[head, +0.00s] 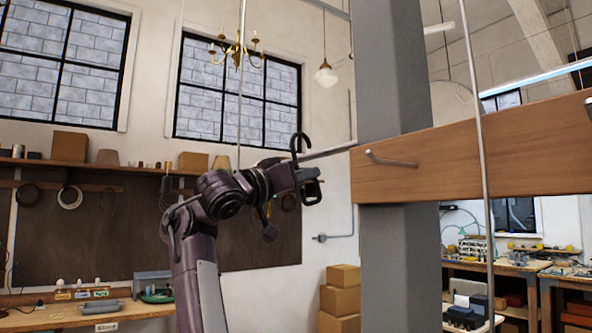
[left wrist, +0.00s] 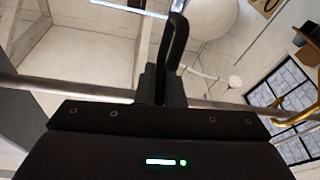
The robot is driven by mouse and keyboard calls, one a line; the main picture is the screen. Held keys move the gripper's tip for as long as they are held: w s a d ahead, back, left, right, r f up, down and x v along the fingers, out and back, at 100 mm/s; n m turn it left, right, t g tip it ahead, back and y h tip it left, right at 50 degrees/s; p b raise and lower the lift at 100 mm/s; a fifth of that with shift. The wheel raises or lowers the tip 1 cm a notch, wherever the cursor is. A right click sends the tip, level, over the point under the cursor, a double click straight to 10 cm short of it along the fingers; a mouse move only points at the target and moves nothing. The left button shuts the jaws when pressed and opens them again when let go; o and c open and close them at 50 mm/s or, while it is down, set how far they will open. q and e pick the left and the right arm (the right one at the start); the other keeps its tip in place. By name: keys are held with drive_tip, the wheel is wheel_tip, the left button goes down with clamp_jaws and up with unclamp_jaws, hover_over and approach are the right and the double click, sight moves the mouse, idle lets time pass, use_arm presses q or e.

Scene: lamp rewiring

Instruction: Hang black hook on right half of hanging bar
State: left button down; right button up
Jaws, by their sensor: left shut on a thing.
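My left gripper (head: 306,176) is raised in the middle of the head view and shut on the black hook (head: 299,142). In the left wrist view the hook (left wrist: 176,45) rises from between the dark fingers (left wrist: 160,85). A thin grey metal bar (head: 332,150), seemingly the hanging bar, shows behind and right of the hook in the head view. It also crosses the left wrist view (left wrist: 70,86) behind the fingers. I cannot tell whether hook and bar touch. My right gripper is not in view.
A grey post (head: 396,70) stands right of the gripper, with a wooden beam (head: 440,163) across it and a short metal peg (head: 390,160) on the beam. Thin vertical rods (head: 476,110) hang nearby. A chandelier (head: 237,50) hangs behind. Cardboard boxes (head: 340,297) are stacked below.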

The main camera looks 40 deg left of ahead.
sight(317, 190)
use_arm(q)
drive_tip(key=shift+p+x, duration=0.5)
drive_tip(key=shift+x, duration=0.25)
drive_tip(key=shift+w+d+f+b, duration=0.15)
drive_tip(key=shift+w+f+b, duration=0.1)
drive_tip(key=shift+f+b, duration=0.5)
drive_tip(key=shift+w+d+f+b, duration=0.2)
drive_tip(key=shift+f+b, duration=0.4)
drive_tip(key=shift+f, duration=0.3)
drive_tip(key=shift+a, duration=0.1)
drive_tip(key=c, duration=1.5)
unclamp_jaws()
drive_tip(key=shift+o, duration=0.2)
drive_tip(key=shift+s+a+f+b, duration=0.1)
drive_tip(key=shift+s+f+b, duration=0.1)
drive_tip(key=shift+s+b, duration=0.2)
drive_tip(key=b+v, duration=0.4)
drive_tip(key=v, duration=0.3)
drive_tip(key=shift+r, duration=0.1)
